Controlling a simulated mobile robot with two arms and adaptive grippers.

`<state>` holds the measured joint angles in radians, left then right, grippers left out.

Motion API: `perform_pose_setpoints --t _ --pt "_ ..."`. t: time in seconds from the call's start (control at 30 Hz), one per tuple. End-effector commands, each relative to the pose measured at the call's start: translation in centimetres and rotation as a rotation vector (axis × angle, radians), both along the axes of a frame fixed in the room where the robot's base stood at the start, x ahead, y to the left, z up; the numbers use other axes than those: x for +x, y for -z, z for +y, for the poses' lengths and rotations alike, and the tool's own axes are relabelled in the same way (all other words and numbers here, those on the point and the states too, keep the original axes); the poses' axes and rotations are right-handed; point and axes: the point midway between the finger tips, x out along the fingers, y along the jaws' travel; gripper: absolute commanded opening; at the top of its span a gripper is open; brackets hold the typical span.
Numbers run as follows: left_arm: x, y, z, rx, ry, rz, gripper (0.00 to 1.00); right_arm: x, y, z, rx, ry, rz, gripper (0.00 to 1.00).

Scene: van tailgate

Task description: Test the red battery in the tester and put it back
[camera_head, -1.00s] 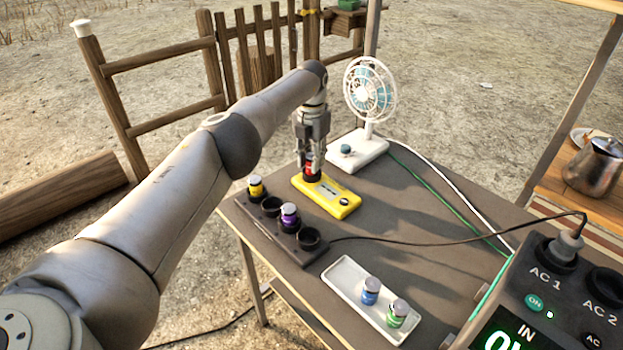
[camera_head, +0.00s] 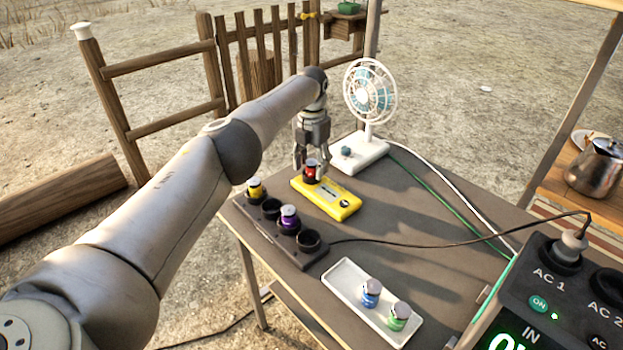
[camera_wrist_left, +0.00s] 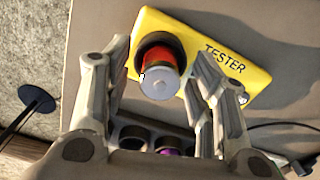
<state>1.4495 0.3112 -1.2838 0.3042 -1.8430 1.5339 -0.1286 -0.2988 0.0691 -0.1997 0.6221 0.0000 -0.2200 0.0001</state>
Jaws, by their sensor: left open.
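The red battery (camera_head: 310,171) stands upright in the socket of the yellow tester (camera_head: 335,201). My left gripper (camera_head: 306,168) is open around the upper part of the battery. In the left wrist view its fingers (camera_wrist_left: 165,75) stand apart on either side of the battery, with gaps visible. My right gripper is not in view.
A dark rack (camera_head: 268,233) holds a yellow battery (camera_head: 255,188) and a purple battery (camera_head: 289,218), with two empty wells. A white tray (camera_head: 345,278) holds a blue battery (camera_head: 371,293) and a green battery (camera_head: 398,316). A fan (camera_head: 369,100) stands behind the tester.

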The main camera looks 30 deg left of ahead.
Motion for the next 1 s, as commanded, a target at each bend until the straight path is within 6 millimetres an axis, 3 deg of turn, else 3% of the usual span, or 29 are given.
perform_pose_setpoints --t 0.17,0.27,0.7,1.0 --pt "0.0 -0.1 0.0 0.0 0.0 0.0 0.52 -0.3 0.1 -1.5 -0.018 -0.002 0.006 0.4" --pt "0.0 -0.8 0.0 0.0 -0.001 -0.001 0.52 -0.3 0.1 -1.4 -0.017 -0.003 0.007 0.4" --pt "0.0 -7.0 0.0 0.001 0.0 -0.001 0.52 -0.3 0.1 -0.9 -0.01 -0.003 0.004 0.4" --pt "0.0 -8.0 0.0 0.0 0.0 0.0 0.52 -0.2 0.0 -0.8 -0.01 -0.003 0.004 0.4"
